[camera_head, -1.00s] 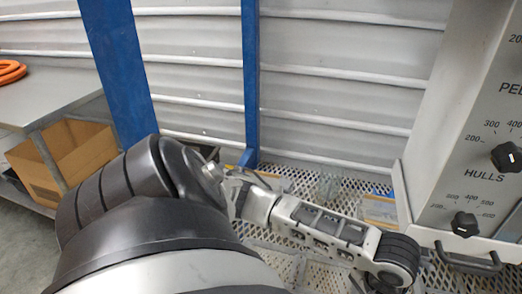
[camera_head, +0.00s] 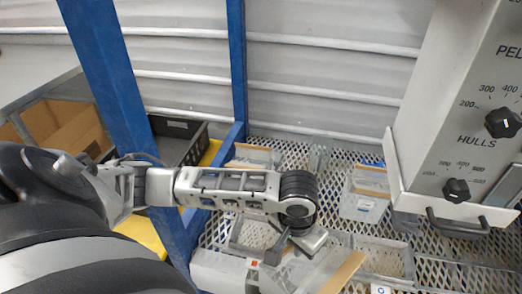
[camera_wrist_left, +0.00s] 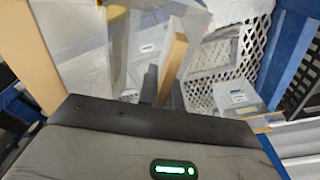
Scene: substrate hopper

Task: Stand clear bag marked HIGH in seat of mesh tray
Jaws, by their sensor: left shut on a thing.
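My left gripper (camera_head: 288,248) points down over the white mesh tray (camera_head: 440,274) in the head view. In the left wrist view its dark fingers (camera_wrist_left: 163,88) are shut on a clear bag with a tan top strip (camera_wrist_left: 172,66). A clear bag with a tan strip (camera_head: 343,272) also shows just right of the gripper in the head view. I cannot read HIGH on any bag. Clear-walled rectangular seats stand on the mesh, one left of the gripper (camera_head: 250,236) and one to its right (camera_head: 386,256). My right gripper is not in view.
More clear bags with tan strips stand at the back (camera_head: 252,157) and back right (camera_head: 364,202). A grey machine with knobs (camera_head: 455,140) bounds the right. A blue post (camera_head: 110,90) and a black crate (camera_head: 178,140) are at the left.

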